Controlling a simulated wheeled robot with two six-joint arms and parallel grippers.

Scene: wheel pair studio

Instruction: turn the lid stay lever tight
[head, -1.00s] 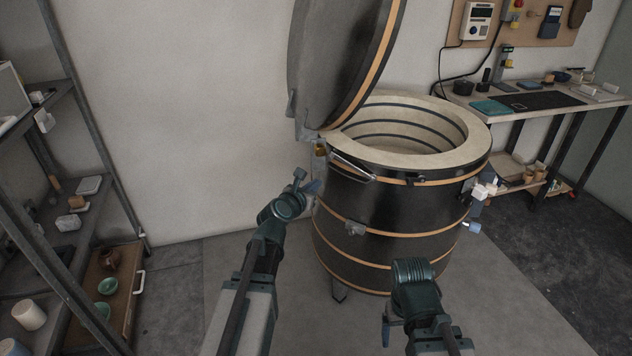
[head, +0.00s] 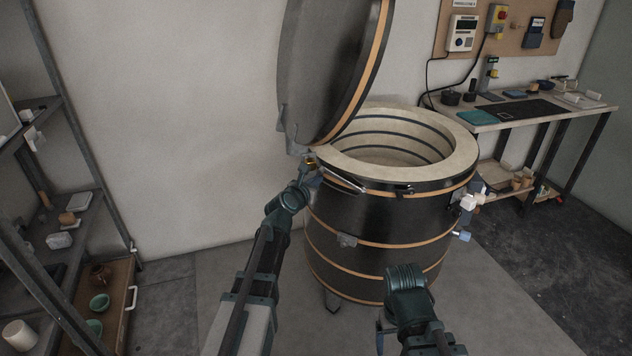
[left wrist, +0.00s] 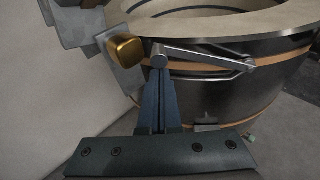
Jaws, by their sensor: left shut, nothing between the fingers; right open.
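The round black kiln (head: 375,215) has orange bands and its lid (head: 335,70) stands raised. At its left rim, a silver bar (left wrist: 208,60), which looks like the lid stay lever, runs right from a round pivot end. A brass knob (left wrist: 126,50) sits just left of that end; it is small in the head view (head: 310,163). My left gripper (head: 312,177) is shut and empty. In the left wrist view its blue fingertips (left wrist: 159,68) are just below the pivot end; contact cannot be told. My right gripper (head: 380,343) is low in front of the kiln, mostly hidden, and holds nothing visible.
A steel shelf (head: 75,150) with pottery stands at the left. A worktable (head: 550,118) with tools stands at the back right, under a wall board. White and blue fittings (head: 467,203) stick out from the kiln's right side. The floor between shelf and kiln is clear.

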